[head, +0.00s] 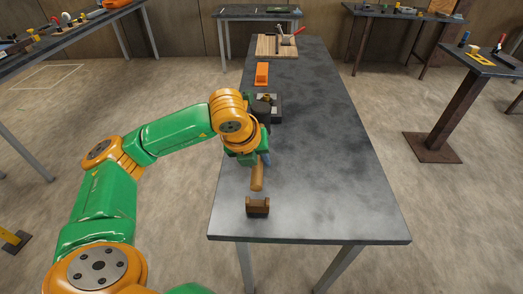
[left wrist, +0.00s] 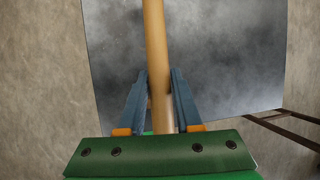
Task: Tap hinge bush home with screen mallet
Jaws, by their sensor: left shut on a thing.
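My left gripper (head: 262,160) is over the near half of the dark steel table (head: 320,150). It is shut on the mallet's round wooden handle (head: 257,178), which points toward the near edge. In the left wrist view, the handle (left wrist: 155,45) runs between the two blue fingers (left wrist: 158,85). A dark rounded shape (head: 262,114) just beyond the gripper may be the mallet head; my arm partly hides this area. Beside it is a dark and grey block fixture (head: 276,108). I cannot make out the hinge bush. My right gripper is not in view.
A brown notched block (head: 257,207) stands near the table's front left corner. An orange block (head: 262,75) and a wooden board with tools (head: 277,46) lie farther back. The table's right side is clear. Other benches and a pedestal (head: 442,125) stand around.

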